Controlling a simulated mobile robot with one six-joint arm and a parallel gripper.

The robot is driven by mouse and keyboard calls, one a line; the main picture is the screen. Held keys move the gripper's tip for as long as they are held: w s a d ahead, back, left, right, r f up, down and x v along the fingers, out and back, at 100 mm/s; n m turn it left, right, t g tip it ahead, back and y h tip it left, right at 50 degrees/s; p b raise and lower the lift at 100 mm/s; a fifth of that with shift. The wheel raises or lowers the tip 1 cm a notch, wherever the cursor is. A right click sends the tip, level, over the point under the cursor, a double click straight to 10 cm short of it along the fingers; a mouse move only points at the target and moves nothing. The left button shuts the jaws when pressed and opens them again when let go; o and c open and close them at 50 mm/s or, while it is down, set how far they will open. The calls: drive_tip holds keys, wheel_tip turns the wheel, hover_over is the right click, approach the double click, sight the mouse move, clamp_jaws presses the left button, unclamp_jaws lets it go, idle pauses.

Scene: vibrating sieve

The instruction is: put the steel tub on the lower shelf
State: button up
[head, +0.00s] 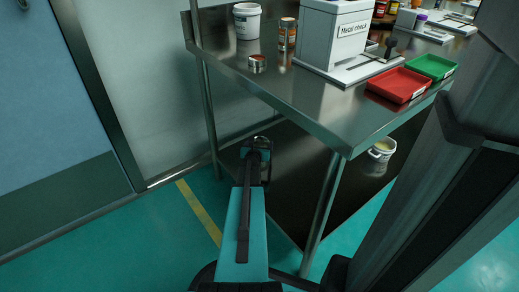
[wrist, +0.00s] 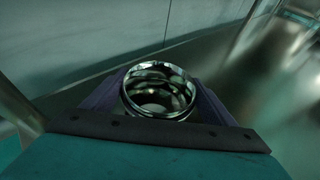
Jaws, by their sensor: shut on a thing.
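The steel tub (wrist: 158,92) is a round, shiny, open metal vessel. In the wrist view it sits upright between the two dark fingers of my gripper (wrist: 160,100), which is shut on it. In the head view my gripper (head: 258,148) reaches under the tabletop, over the left part of the dark lower shelf (head: 300,165); my own arm hides the tub there. I cannot tell whether the tub touches the shelf.
The steel tabletop (head: 270,85) overhangs the shelf, with a front leg (head: 322,205) right of my arm. A white tub with yellow contents (head: 382,149) stands on the shelf's right. Above are a white bucket (head: 246,20), cans, a metal-check unit (head: 335,35), red (head: 399,84) and green trays (head: 431,66).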

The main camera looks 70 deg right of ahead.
drive_tip(key=shift+f, duration=0.55)
drive_tip(key=shift+f+b, duration=0.1)
drive_tip(key=shift+b, duration=0.2)
drive_tip(key=o, duration=1.1)
drive_tip(key=shift+r, duration=0.2)
drive_tip(key=shift+p+v, duration=0.7)
drive_tip(key=shift+v, duration=5.25)
